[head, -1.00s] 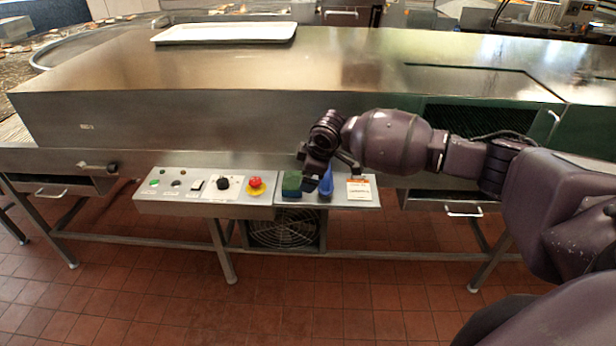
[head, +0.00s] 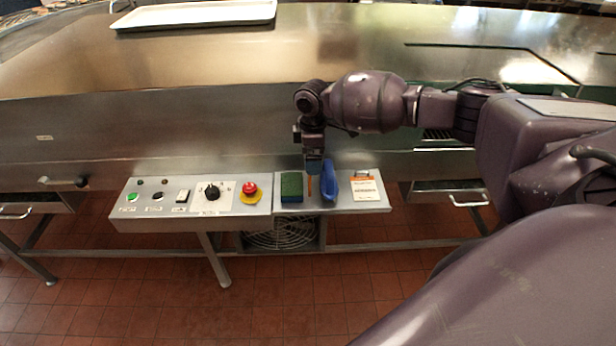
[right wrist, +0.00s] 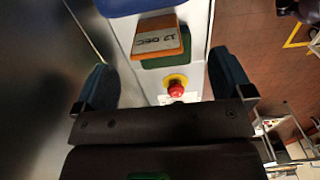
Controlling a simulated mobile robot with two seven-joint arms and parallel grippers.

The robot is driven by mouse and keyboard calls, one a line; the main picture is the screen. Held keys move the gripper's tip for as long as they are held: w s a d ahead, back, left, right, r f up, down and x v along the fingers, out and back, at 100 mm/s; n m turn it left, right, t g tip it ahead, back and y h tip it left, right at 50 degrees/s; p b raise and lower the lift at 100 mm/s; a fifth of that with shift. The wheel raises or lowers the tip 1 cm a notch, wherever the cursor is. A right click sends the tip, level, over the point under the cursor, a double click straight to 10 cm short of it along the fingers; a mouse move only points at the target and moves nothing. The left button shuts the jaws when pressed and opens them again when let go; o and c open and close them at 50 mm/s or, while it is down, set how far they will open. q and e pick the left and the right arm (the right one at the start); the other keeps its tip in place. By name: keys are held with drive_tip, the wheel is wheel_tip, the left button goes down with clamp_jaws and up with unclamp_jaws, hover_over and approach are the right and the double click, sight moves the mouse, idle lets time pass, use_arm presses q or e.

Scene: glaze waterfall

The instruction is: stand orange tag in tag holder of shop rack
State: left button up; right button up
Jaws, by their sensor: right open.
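The orange tag (head: 309,187) stands out as a narrow orange strip on the control ledge in the head view, between a green block and a blue object. My right gripper (head: 313,164) points down just above the tag. Its fingers (right wrist: 164,72) are open and wide apart, with nothing between them; the tag shows beyond the fingertips. I cannot make out a shop rack or tag holder in these views. My left gripper is not in view.
The green block (head: 292,186) and blue object (head: 330,182) stand close on either side of the tag. A white card with an orange top (head: 366,189) lies to the right. A red button (head: 249,188) and a black knob (head: 211,192) are on the panel to the left.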

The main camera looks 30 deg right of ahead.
drive_tip(key=f, duration=0.5)
drive_tip(key=w+f, duration=0.1)
drive_tip(key=f, duration=0.2)
drive_tip(key=shift+a+f+b, duration=0.1)
drive_tip(key=shift+f+b, duration=0.05)
drive_tip(key=shift+b, duration=0.2)
drive_tip(key=shift+c, duration=0.3)
drive_tip(key=c, duration=1)
